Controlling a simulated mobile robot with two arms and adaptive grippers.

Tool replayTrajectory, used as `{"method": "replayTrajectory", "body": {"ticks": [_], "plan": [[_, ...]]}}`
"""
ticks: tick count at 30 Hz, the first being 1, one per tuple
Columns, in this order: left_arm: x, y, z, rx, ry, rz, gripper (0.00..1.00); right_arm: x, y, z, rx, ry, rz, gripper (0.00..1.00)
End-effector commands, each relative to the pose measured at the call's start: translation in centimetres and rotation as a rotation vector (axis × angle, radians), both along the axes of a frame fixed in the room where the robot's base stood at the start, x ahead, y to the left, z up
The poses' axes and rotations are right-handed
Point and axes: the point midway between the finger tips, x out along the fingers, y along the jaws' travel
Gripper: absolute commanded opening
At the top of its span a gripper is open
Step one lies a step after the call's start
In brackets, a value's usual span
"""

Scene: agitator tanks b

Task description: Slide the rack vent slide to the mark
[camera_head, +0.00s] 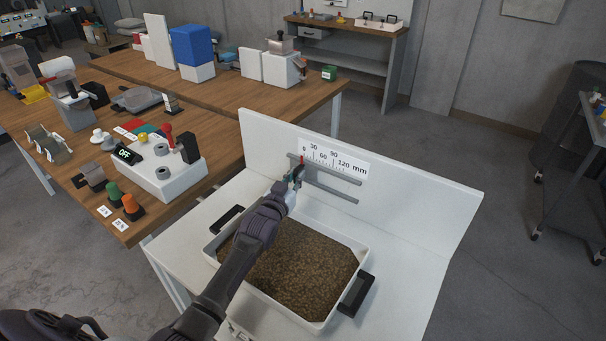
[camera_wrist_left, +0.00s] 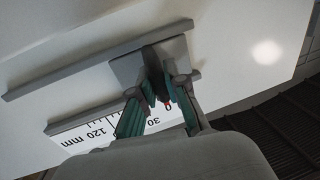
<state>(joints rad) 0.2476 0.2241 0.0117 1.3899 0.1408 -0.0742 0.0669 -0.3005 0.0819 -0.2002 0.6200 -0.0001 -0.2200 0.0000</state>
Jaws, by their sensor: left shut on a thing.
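The rack vent slide (camera_wrist_left: 125,69) is a small grey plate with a dark upright handle (camera_wrist_left: 155,60), set between two grey rails (camera_head: 330,190) on a white upright panel. My left gripper (camera_head: 296,175) reaches it from the front. In the left wrist view the gripper's teal fingers (camera_wrist_left: 160,88) are shut on the handle. In the head view the gripper hides most of the slide at the rails' left end. A mm scale (camera_head: 333,160) is fixed above the rails. A red pointer (camera_head: 302,159) stands close to its 0 mark. My right gripper is out of view.
A white tray of brown granules (camera_head: 330,318) with black handles sits below my left arm on the white bench (camera_head: 400,290). The rails right of the slide are clear. A wooden table (camera_head: 215,165) with a white control box (camera_head: 165,180) stands to the left.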

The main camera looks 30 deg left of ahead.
Motion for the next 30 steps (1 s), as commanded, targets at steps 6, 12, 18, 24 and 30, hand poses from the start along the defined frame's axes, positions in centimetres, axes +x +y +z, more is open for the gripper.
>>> {"method": "replayTrajectory", "body": {"ticks": [6, 12, 18, 24, 30], "plan": [[0.0, 0.0, 0.0, 0.0, -0.001, 0.0, 0.0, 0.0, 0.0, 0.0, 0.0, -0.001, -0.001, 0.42], [0.0, -0.2, 0.0, -0.001, -0.001, 0.0, 0.0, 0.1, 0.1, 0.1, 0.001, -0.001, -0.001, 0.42], [-0.1, -0.9, 0.0, -0.001, 0.0, -0.001, 0.0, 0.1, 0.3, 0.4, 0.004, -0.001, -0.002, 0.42], [-0.2, -1.5, 0.0, -0.003, 0.0, -0.001, 0.0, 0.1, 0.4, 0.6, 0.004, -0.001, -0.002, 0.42], [-0.3, -2.1, 0.0, -0.002, 0.0, -0.001, 0.0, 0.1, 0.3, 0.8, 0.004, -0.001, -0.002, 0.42]]}}
